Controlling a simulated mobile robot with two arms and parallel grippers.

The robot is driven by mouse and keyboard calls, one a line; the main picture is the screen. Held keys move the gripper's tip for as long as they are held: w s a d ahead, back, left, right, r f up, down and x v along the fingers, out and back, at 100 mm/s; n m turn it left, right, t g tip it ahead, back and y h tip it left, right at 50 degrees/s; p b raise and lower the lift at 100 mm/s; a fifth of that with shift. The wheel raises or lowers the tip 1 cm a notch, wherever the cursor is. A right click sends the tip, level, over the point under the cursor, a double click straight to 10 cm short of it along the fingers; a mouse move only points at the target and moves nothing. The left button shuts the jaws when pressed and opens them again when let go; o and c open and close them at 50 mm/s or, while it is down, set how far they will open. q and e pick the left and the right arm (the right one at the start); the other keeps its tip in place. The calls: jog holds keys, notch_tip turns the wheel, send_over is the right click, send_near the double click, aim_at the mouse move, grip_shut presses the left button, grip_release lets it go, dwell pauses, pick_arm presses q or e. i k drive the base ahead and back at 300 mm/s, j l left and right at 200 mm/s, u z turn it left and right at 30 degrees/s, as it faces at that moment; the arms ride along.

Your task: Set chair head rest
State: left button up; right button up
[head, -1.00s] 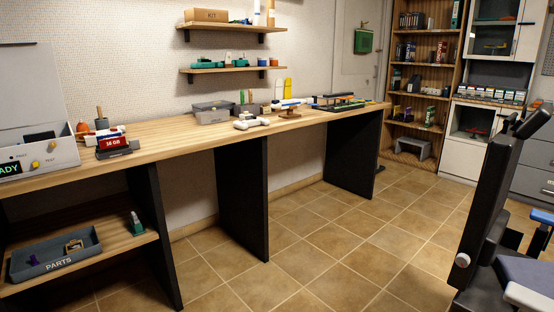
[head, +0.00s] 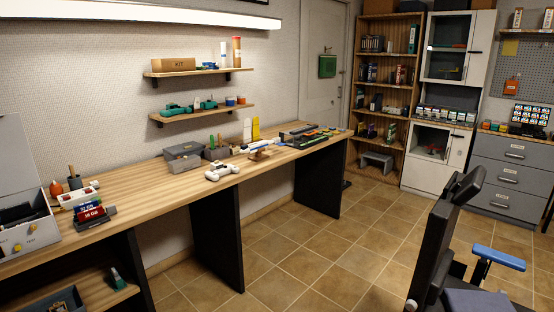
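A black chair stands at the lower right in the head view, seen from the side. Its tall backrest (head: 432,245) is upright, with a small head rest (head: 468,186) at the top, tilted and angled off the backrest. A light round knob (head: 410,305) sits low on the side of the backrest. The grey-purple seat (head: 478,302) and a blue armrest (head: 499,257) show at the right. The lower part of the chair is cut off by the frame. Neither of my grippers is in view.
A long wooden workbench (head: 150,187) with black legs runs along the left wall, holding a controller, boxes and tools. Wall shelves (head: 200,114), a bookcase (head: 383,102), a white cabinet (head: 442,157) and grey drawers (head: 512,178) stand behind. Tiled floor (head: 330,255) between bench and chair is clear.

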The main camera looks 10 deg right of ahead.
aim_at(472, 185)
jog(key=z, duration=1.3)
